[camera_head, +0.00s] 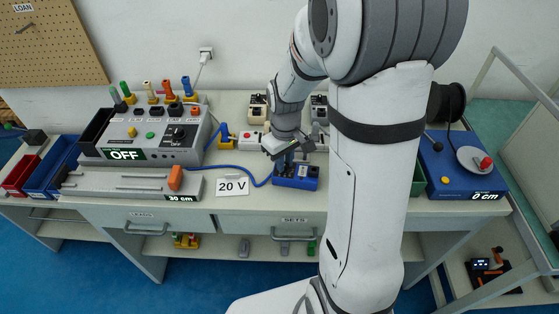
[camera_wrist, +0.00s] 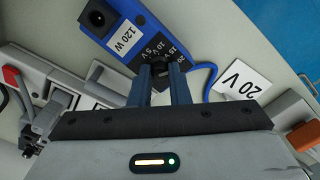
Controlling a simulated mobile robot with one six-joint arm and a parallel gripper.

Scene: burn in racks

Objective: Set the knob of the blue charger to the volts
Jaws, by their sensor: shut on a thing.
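The blue charger (camera_head: 303,184) stands at the front of the bench, its cable running left. In the wrist view its blue body (camera_wrist: 143,18) carries a round black socket, a white "120 W" label and a dial scale with 5 V, 10 V, 15 V and 20 V marks. The small dark knob (camera_wrist: 158,60) sits between my fingertips, mostly hidden, so its pointer cannot be read. My gripper (camera_head: 286,167) reaches down onto the charger and is shut on the knob. A white card reading "20 V" (camera_head: 233,187) lies left of the charger; it also shows in the wrist view (camera_wrist: 243,79).
A grey power unit (camera_head: 150,133) showing "OFF" and a slide rail (camera_head: 120,183) showing "30 cm" stand left. White and grey units (camera_wrist: 85,90) sit close behind the charger. A blue base (camera_head: 455,175) showing "0 cm" is at the right. Bench front around the card is clear.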

